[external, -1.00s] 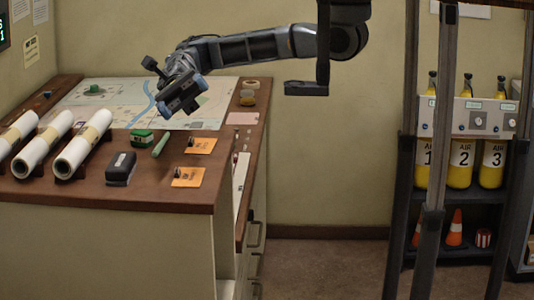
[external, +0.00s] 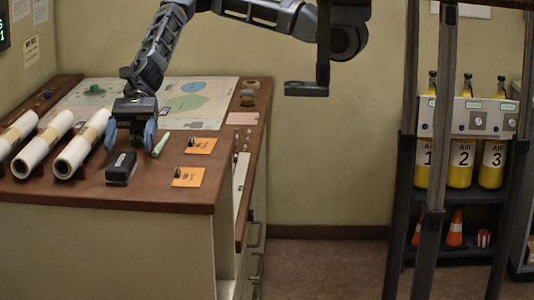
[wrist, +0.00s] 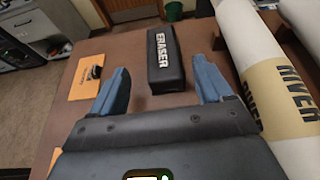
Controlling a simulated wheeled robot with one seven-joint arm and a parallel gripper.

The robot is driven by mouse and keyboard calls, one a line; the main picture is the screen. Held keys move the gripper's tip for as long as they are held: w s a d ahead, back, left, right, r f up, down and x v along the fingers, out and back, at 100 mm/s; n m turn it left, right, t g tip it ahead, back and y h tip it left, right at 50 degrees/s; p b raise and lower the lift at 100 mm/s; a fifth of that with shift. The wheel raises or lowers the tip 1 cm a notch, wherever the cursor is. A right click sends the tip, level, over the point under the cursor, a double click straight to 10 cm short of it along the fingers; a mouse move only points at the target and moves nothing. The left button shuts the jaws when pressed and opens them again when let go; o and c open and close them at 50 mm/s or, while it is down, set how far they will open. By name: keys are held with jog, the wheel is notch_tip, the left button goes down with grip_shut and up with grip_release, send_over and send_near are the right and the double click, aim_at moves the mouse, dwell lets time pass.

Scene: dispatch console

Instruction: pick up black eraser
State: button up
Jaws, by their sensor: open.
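The black eraser (external: 121,168) lies on the brown console top near its front edge, right of the rolled charts. In the wrist view the eraser (wrist: 166,62) shows its white "ERASER" lettering and lies ahead of my fingertips, between their lines. My gripper (external: 130,143) points down just behind the eraser, its two blue fingers spread and empty. In the wrist view my gripper (wrist: 160,85) is open, with one finger to each side of the eraser's near end and apart from it. The green box seen earlier is hidden behind my gripper in the external view.
Rolled charts (external: 82,145) lie close on the left, one near my finger in the wrist view. A green stick (external: 160,145) and orange cards (external: 188,177) lie to the right. A map (external: 190,100) covers the back. The console's front edge is just beyond the eraser.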

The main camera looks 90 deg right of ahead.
aim_at(123, 155)
jog(key=x, duration=0.2)
jog(key=p+x, duration=0.1)
jog(key=x, duration=0.2)
jog(key=shift+w+f, duration=0.15)
jog(key=shift+w, duration=0.05)
jog(key=c, duration=1.1)
